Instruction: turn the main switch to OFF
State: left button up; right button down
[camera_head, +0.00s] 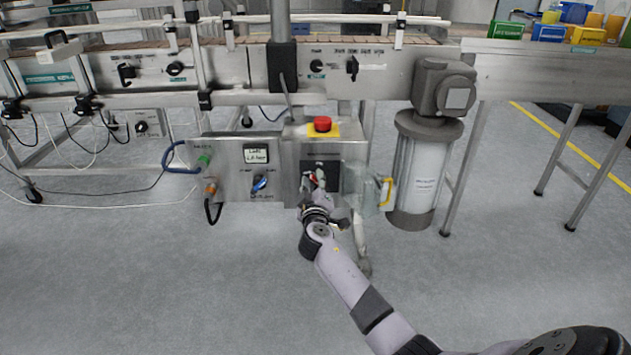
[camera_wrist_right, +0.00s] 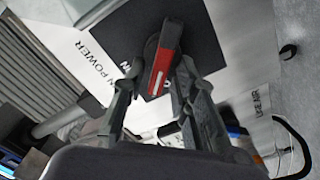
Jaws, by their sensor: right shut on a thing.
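The main switch is a red handle with a white line (camera_wrist_right: 166,58) on a dark square plate (camera_wrist_right: 205,42), on the front of a steel box. In the head view the dark plate (camera_head: 327,167) shows under the red button, partly behind my gripper. My right gripper (camera_head: 316,190) reaches it from below. In the wrist view its two fingers (camera_wrist_right: 157,84) are shut around the red handle. The handle lies slightly tilted in that view. Part of "POWER" print shows beside the plate; the ON/OFF marks are mostly hidden. My left gripper is not in view.
A red mushroom button (camera_head: 321,124) on a yellow plate sits on the box top. A blue knob (camera_head: 260,184) and a small display (camera_head: 255,153) are to the left. A clear cover with a yellow handle (camera_head: 386,192) and a cylinder (camera_head: 416,175) stand right. Floor in front is clear.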

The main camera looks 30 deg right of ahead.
jog(key=n, duration=0.4)
jog(key=shift+d+f+n+p, duration=0.1)
jog(key=shift+f+n+p, duration=0.1)
jog(key=shift+n+p, duration=0.1)
jog(key=shift+w+f+n+p, duration=0.1)
jog(key=shift+f+n+p, duration=0.1)
jog(key=shift+n, duration=0.75)
jog(key=shift+f+n+p, duration=0.1)
jog(key=shift+n+p, duration=0.05)
jog(key=shift+n, duration=0.8)
jog(key=shift+r, duration=0.1)
jog(key=c, duration=1.5)
grip_release()
jog(key=o, duration=0.3)
jog(key=shift+f, duration=0.2)
jog(key=shift+a, duration=0.25)
jog(key=v, duration=1.2)
